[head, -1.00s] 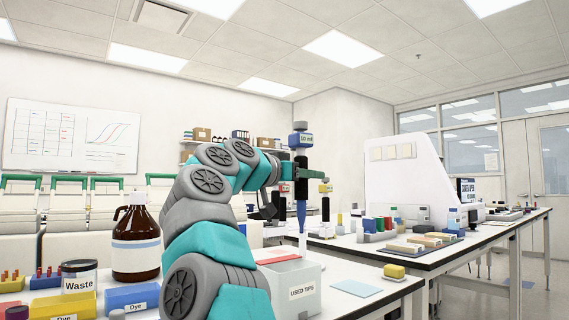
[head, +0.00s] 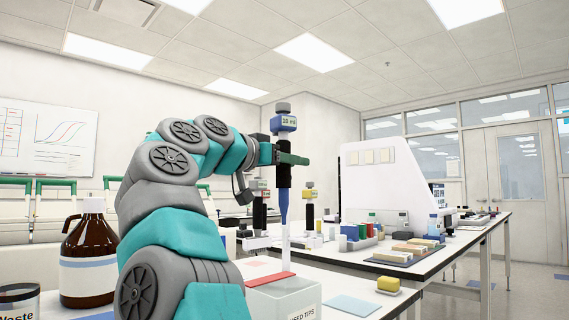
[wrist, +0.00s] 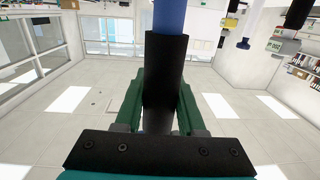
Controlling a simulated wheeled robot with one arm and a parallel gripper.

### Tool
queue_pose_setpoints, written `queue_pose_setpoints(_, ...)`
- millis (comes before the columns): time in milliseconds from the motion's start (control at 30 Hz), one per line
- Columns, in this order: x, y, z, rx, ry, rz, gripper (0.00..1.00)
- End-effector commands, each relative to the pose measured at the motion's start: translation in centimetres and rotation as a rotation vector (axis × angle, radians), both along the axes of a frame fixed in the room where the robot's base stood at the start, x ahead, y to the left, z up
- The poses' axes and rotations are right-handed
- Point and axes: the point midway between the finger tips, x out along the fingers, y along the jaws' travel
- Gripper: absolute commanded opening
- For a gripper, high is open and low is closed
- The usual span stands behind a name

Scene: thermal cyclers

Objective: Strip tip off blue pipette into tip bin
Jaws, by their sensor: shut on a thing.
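The blue pipette (head: 285,205) is upright in my gripper (head: 291,158), which is shut on its black grip. Its display at the top reads 10 ml. A long whitish tip (head: 285,240) is on its lower end. The tip bin (head: 287,301), a pale box labelled USED TIPS with a red bar along its back rim, stands on the near bench below. The tip's lower end shows just above or behind the red bar; I cannot tell whether it touches it. In the wrist view the green fingers close around the black grip (wrist: 165,70) of the pipette.
A brown bottle (head: 90,255) and a Waste jar (head: 19,300) are at left.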

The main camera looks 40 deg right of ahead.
Motion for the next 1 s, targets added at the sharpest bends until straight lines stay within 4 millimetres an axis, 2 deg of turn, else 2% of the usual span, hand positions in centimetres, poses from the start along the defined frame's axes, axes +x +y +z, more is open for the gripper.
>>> queue_pose_setpoints(267, -0.1, -0.1, -0.7, 0.001, -0.001, 0.001, 0.21)
queue_pose_setpoints(1000, 0.0, 0.0, -4.4, -0.001, -0.002, 0.000, 0.21)
